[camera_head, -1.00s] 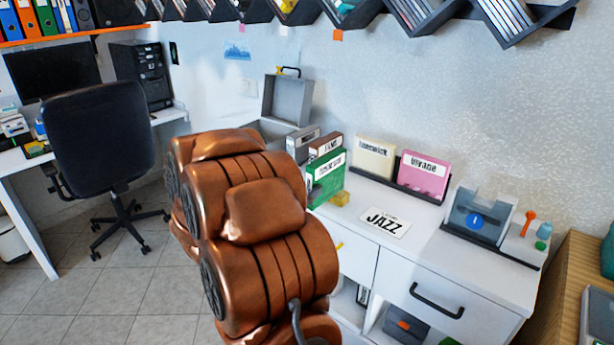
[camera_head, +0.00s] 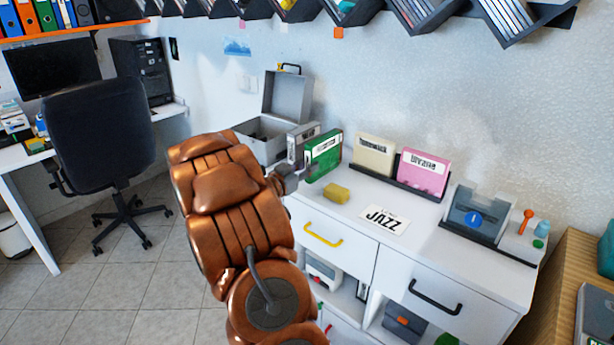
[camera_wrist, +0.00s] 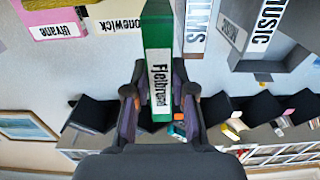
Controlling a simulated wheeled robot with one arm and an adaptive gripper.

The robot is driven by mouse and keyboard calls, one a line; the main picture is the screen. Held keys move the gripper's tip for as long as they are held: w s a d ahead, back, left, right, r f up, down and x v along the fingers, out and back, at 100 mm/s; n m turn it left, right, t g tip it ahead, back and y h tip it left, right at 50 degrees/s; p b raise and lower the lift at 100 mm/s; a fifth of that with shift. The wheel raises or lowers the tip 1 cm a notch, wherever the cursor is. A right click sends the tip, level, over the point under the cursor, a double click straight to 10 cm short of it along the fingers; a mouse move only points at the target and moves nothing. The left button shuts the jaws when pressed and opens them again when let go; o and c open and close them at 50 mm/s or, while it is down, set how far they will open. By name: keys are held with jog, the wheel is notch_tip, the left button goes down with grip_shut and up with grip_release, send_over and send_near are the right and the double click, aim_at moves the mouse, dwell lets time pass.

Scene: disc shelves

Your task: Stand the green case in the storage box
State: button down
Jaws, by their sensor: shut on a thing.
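The green case (camera_head: 323,155) is upright above the white cabinet, its white label facing out. My gripper (camera_head: 291,172) reaches it from the left and is shut on it. In the wrist view the green case (camera_wrist: 158,60) shows between my two fingers (camera_wrist: 160,105), its label readable. The storage box (camera_head: 254,145), grey with its lid raised, stands behind and left of the case. Its inside is partly visible. A grey labelled front (camera_head: 303,137) stands between the box and the case. Whether the case's bottom touches the cabinet top I cannot tell.
A yellow block (camera_head: 336,193) and a JAZZ card (camera_head: 384,220) lie on the cabinet top. A cream case (camera_head: 373,156) and a pink case (camera_head: 422,173) stand in a dark rack at right.

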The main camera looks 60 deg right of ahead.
aim_at(307, 178)
jog(key=shift+w+d+f, duration=0.1)
jog(key=shift+d+f, duration=0.05)
jog(key=shift+f, duration=1.65)
jog(key=shift+f, duration=0.1)
jog(key=c, duration=1)
grip_release()
jog(key=v, duration=1.2)
jog(key=shift+b, duration=0.4)
